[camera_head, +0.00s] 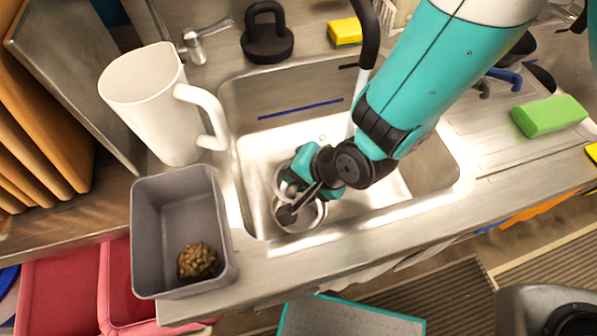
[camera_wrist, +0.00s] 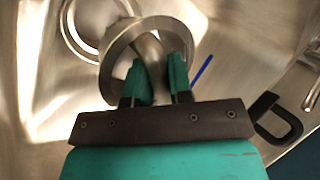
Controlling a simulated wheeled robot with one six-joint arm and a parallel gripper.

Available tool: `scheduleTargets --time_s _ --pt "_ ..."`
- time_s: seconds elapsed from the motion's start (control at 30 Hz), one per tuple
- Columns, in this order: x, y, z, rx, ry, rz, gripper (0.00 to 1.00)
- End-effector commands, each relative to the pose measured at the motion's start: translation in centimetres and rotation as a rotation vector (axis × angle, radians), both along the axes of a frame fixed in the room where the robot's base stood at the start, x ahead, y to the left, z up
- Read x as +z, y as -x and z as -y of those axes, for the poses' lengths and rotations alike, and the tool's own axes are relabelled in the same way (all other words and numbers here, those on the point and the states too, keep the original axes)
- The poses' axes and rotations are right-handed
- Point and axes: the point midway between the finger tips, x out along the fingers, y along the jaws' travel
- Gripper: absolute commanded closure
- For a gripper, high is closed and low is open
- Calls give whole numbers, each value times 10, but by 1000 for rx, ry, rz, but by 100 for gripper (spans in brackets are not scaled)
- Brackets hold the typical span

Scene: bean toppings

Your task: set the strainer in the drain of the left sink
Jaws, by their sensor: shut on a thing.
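The strainer (camera_wrist: 113,58) is a shiny round metal cup with a wide rim, seen close up in the wrist view. My gripper (camera_wrist: 158,68) is shut on it, with teal fingers at its near side. The drain (camera_wrist: 82,22) is a round metal ring in the sink floor, up and left of the strainer in the wrist view and partly covered by it. In the head view my gripper (camera_head: 292,205) is low inside the sink basin (camera_head: 250,205). The drain (camera_head: 312,217) shows beside it, and part of the strainer rim (camera_head: 280,180) shows behind. The strainer looks tilted and apart from the drain.
A white mug (camera_head: 150,105) and a grey bin (camera_head: 145,235) with brown beans (camera_head: 198,261) stand left of the basin. A black weight-like object (camera_head: 267,42), a yellow sponge (camera_head: 345,32) and the faucet are behind. A green block (camera_head: 548,116) lies right.

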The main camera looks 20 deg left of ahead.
Motion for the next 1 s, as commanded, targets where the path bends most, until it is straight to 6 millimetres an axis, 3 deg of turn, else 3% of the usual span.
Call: scheduleTargets --time_s 0.03,1.0 --pt "-12 0 0 0 0 0 100" --pt "-132 0 0 -1 1 -1 100"
